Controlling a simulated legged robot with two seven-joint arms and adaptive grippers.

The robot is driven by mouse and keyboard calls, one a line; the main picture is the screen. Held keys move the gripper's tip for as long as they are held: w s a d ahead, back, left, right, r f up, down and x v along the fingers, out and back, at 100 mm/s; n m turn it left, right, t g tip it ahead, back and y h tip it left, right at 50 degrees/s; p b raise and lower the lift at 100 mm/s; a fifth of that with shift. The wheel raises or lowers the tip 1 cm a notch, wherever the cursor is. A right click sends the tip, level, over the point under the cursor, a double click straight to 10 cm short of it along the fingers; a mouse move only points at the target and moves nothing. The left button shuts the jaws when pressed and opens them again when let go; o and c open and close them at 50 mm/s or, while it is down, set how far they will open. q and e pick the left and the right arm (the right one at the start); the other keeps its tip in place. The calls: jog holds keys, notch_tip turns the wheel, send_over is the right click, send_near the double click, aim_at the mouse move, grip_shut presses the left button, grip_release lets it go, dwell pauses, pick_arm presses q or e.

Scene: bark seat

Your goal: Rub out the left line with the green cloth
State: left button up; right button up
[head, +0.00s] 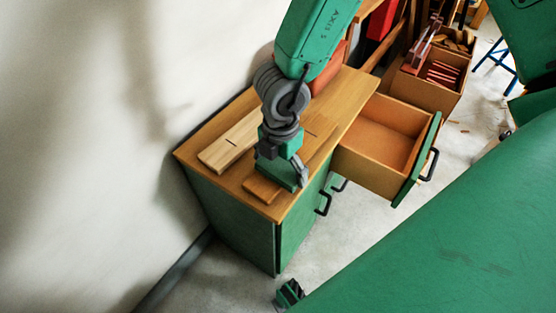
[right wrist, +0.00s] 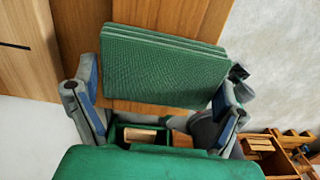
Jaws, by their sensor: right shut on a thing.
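The left line (head: 231,141) is a short dark mark across a pale board on the cabinet top. A dark line (right wrist: 14,45) also shows on the pale board at the left of the right wrist view. My right gripper (head: 293,178) is shut on the folded green cloth (right wrist: 165,68), low over a browner board right of the pale one. In the right wrist view the fingers (right wrist: 158,108) are at either side of the cloth. I cannot tell whether the cloth touches the board. My left gripper is not in view.
The cabinet top (head: 351,91) meets a pale wall at the left. A second short line (head: 312,133) marks the browner board (head: 263,189). An open, empty drawer (head: 378,142) juts out right. A wooden crate (head: 430,88) stands at the back right.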

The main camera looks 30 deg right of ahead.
jog(key=shift+s+d+r+p, duration=0.1)
jog(key=shift+r+p, duration=2.65)
jog(key=shift+r, duration=0.25)
jog(key=shift+f, duration=0.1)
